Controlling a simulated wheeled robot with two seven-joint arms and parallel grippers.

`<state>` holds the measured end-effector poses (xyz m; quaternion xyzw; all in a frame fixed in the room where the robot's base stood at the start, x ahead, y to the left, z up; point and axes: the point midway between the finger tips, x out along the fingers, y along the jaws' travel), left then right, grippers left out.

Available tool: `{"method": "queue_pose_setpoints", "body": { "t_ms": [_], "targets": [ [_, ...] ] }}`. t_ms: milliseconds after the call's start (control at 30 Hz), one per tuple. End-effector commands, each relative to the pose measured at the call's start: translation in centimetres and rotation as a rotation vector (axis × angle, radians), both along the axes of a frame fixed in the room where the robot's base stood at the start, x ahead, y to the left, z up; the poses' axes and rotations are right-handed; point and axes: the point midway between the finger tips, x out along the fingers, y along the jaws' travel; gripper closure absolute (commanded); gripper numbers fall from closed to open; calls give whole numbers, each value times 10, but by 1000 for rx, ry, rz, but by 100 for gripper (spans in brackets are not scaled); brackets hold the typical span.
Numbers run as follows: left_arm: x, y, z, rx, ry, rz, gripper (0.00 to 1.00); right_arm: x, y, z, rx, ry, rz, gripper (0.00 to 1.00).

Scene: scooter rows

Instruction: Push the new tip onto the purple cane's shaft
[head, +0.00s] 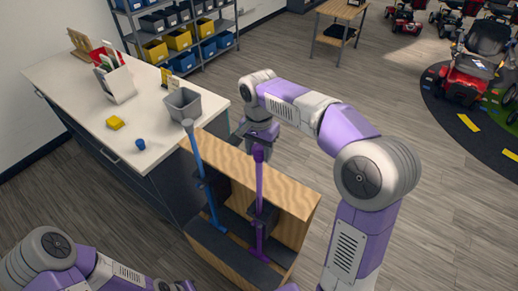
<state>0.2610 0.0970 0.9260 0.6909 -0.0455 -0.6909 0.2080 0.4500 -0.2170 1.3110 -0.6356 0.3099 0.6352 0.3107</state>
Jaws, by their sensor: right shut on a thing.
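The purple cane (259,205) stands upright in a wooden stand (292,197), its shaft end up. A darker purple tip (258,153) is at the top of the shaft, in line with it. I cannot tell how far it sits over the shaft. My right gripper (259,140) is at this tip, coming from behind, and is shut on it; its fingers are small and partly hidden. A blue cane (202,170) with a grey tip (188,124) stands to the left in the same stand. My left arm shows at the lower left; its gripper is out of view.
A white-topped counter (75,88) stands left of the stand. On it are a grey bin (183,104), a small blue piece (140,144), a yellow block (115,122) and a white holder (118,85). Shelves with bins stand behind.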

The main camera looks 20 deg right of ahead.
Motion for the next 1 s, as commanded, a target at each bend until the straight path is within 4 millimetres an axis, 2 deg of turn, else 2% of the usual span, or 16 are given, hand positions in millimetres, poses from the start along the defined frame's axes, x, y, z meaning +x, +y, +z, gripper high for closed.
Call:
{"method": "queue_pose_setpoints", "body": {
  "t_ms": [1000],
  "targets": [
    [0, 0, -8, 0, 0, 0, 100, 0, 0, -12, 0, 0, 1, 83]
  ]
}}
